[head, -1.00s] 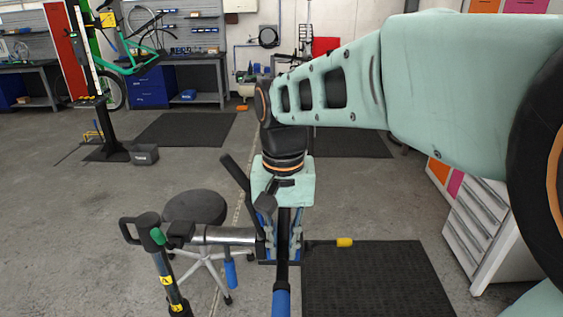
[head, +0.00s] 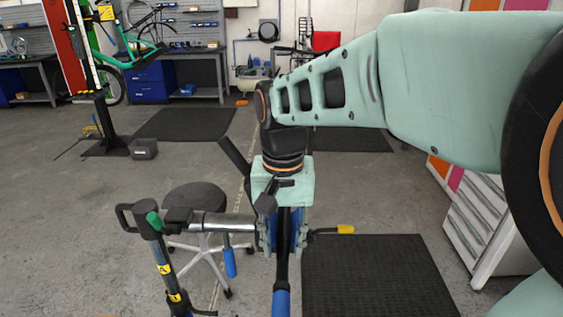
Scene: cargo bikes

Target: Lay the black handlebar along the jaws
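The black handlebar (head: 281,268) runs lengthwise toward me in the head view, with a blue grip (head: 281,303) on its near end. Its far end disappears under my wrist. I cannot tell whether the handlebar touches the jaws. A yellow-tipped lever (head: 345,229) sticks out to the right.
The stand post (head: 165,262) with yellow labels stands at left front. A black stool (head: 194,199) is behind the clamp arm. A black bar (head: 235,160) slants up beside my wrist. A dark floor mat (head: 375,275) lies right, with white drawers (head: 490,230) beyond it.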

